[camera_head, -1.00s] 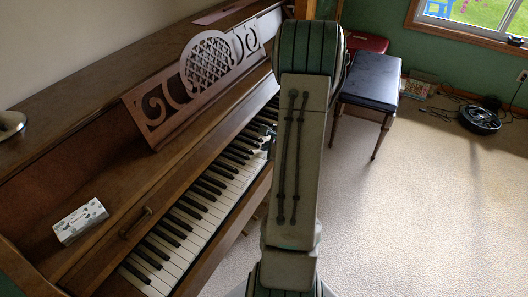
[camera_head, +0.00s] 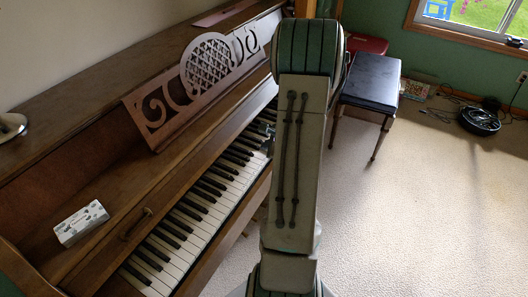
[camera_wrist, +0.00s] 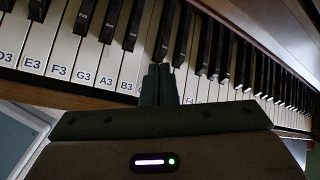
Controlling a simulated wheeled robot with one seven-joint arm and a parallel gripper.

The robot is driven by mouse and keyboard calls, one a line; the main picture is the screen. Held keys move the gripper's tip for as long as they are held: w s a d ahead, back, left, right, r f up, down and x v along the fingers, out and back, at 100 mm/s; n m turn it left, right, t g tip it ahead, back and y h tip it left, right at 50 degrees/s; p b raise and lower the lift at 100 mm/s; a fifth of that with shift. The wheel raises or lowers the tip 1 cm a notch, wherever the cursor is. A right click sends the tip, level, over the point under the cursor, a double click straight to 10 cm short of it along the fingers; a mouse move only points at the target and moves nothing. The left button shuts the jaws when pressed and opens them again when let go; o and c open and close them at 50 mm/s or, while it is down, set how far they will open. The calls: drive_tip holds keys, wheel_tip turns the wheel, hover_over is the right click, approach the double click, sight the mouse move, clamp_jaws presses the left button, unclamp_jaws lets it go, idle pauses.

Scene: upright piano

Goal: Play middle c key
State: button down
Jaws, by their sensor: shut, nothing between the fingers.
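The piano keyboard (camera_head: 215,195) runs diagonally along the upright piano in the head view. In the wrist view the white keys (camera_wrist: 62,50) carry labels; D3 through B3 read clearly at the left. My gripper (camera_wrist: 160,70) is shut and empty, its fingertips over the keys just right of the B3 key (camera_wrist: 128,72). The fingers hide most of the middle C key and its label, along with neighbouring labels. I cannot tell whether the tips touch or press a key. In the head view my arm largely hides the gripper.
A wooden music stand (camera_head: 195,85) rises above the keyboard. A small white box (camera_head: 81,222) lies on the piano at the left. A dark bench (camera_head: 371,88) stands behind my arm. Carpet (camera_head: 430,210) at the right is clear.

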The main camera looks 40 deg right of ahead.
drive_tip(key=shift+r+p, duration=1.5)
drive_tip(key=shift+r, duration=1.05)
